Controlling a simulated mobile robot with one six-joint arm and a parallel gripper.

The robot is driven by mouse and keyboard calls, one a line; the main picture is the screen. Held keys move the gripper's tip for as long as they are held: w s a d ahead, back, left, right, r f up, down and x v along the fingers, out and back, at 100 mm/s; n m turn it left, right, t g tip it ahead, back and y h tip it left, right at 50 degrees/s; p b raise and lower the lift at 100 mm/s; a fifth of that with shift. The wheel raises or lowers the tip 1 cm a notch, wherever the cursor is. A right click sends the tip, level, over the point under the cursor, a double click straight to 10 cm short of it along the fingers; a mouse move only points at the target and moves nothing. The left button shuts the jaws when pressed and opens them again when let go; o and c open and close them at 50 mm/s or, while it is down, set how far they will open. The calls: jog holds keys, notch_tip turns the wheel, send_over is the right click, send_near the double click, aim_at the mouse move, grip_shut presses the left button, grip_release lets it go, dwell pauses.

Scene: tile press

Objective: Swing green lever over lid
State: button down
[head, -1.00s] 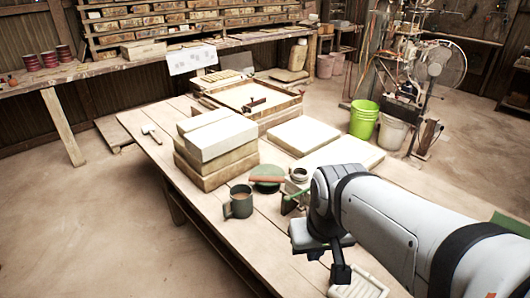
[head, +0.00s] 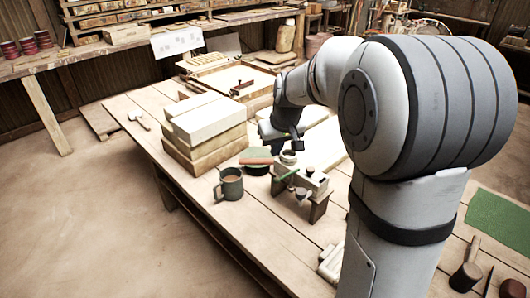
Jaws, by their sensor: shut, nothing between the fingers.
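A small press (head: 313,182) with a pale top and dark legs stands on the table in the middle of the head view. A short green lever (head: 288,175) shows at its left end. I cannot clearly make out the lid or whether the lever lies over it. My gripper (head: 283,146) is shut and empty, just behind the press and above the table. It looks apart from the lever. The dark fingers are small, and the arm hides part of the area behind the press.
A dark green dish (head: 256,161) with a reddish and green top lies behind the mug. Stacked pale blocks (head: 207,125) stand further left. A wooden frame (head: 236,80) is at the back. The table's left front is clear.

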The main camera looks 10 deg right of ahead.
aim_at(287, 175)
jog(key=w+f, duration=0.7)
jog(key=f, duration=0.4)
jog(key=s, duration=0.1)
jog(key=s+p, duration=0.1)
jog(key=s, duration=0.1)
jog(key=shift+s+d+f, duration=0.1)
jog(key=shift+s+d, duration=0.15)
